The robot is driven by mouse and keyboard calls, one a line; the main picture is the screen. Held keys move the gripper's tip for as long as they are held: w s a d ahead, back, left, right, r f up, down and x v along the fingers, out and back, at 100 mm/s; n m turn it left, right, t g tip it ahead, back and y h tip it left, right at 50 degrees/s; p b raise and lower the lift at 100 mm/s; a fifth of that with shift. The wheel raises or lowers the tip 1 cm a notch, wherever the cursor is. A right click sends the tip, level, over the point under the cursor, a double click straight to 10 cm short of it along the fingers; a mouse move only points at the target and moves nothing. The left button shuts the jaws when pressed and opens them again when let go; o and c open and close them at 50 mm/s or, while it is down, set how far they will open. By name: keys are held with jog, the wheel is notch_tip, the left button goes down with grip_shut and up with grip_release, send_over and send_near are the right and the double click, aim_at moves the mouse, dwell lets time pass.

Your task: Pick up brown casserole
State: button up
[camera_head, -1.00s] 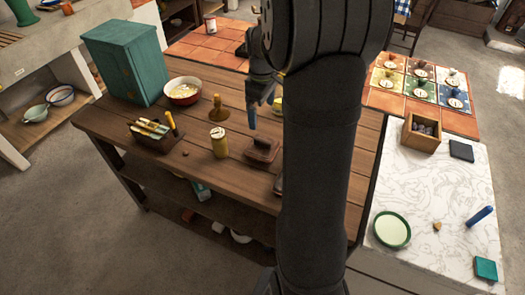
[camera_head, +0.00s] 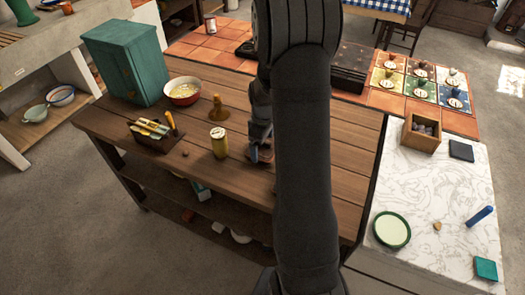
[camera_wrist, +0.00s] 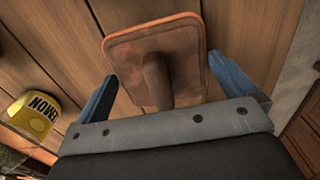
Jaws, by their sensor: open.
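The brown casserole (camera_wrist: 190,50) shows in the wrist view as a reddish-brown rectangular top with rounded corners and a raised handle in its middle. It lies on the wooden table, between the two blue fingers of my gripper (camera_wrist: 163,70). The fingers are spread, one on each side of the casserole, and gaps show beside it, so it is not clamped. In the head view my gripper (camera_head: 262,152) is low over the table and hides most or all of the casserole. The depth of the fingers against its sides is hard to tell.
A yellow tin (camera_head: 219,143) stands left of my gripper; it also shows in the wrist view (camera_wrist: 38,115). A brown bottle-like thing (camera_head: 217,112), a red pot (camera_head: 184,91), a utensil box (camera_head: 152,138) and a teal cabinet (camera_head: 127,65) stand farther left. A marble counter (camera_head: 440,190) lies right.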

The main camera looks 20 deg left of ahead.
notch_tip(320, 180, down, 2)
jog(key=shift+f, duration=0.1)
jog(key=c, duration=0.9)
